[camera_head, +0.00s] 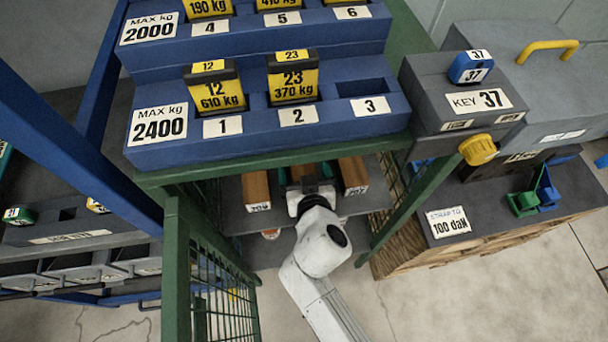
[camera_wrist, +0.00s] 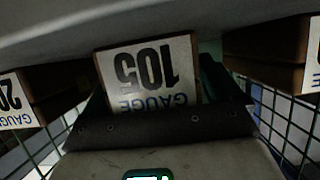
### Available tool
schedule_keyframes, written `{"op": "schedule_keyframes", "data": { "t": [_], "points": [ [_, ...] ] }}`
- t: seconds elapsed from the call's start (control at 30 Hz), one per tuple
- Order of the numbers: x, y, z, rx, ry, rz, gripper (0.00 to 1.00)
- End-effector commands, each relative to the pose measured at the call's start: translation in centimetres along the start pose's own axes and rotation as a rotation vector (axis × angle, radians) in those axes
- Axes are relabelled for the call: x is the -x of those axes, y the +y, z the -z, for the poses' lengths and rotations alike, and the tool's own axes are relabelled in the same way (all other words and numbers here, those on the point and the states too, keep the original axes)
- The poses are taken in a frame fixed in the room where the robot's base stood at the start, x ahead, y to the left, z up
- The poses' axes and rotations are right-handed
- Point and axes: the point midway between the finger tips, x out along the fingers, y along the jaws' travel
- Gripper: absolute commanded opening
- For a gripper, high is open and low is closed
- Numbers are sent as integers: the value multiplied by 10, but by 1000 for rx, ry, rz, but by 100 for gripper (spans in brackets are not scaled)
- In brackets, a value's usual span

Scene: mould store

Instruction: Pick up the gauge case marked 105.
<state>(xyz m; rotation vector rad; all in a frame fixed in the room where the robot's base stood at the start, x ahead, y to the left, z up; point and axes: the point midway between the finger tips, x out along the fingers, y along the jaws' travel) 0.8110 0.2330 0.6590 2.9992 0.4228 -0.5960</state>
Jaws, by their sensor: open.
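The gauge case marked 105 (camera_wrist: 150,72) shows its white label upside down in the wrist view, straight in front of my gripper. In the head view its brown top (camera_head: 303,171) is the middle one of three cases, largely hidden by my gripper (camera_head: 309,187). My gripper is open at the front of this case. Its dark body (camera_wrist: 160,125) crosses the lower part of the wrist view and covers the bottom of the label. I cannot tell whether the fingers touch the case.
Brown gauge cases stand on either side, left (camera_head: 256,190) and right (camera_head: 353,175), on a grey shelf (camera_head: 232,217). The blue weight rack (camera_head: 260,145) is above. Green posts (camera_head: 177,260) and mesh flank the opening. Floor in front is clear.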

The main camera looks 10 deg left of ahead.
Motion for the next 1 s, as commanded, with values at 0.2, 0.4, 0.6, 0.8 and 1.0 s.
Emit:
{"op": "schedule_keyframes", "data": {
  "t": [0.2,0.4,0.6,0.8,1.0],
  "points": [
    [0,0,0,0,0,0,79],
    [0,0,0,0,0,0,60],
    [0,0,0,0,0,0,41],
    [0,0,0,0,0,0,22],
    [1,0,1,0,2,1,17]
  ]
}}
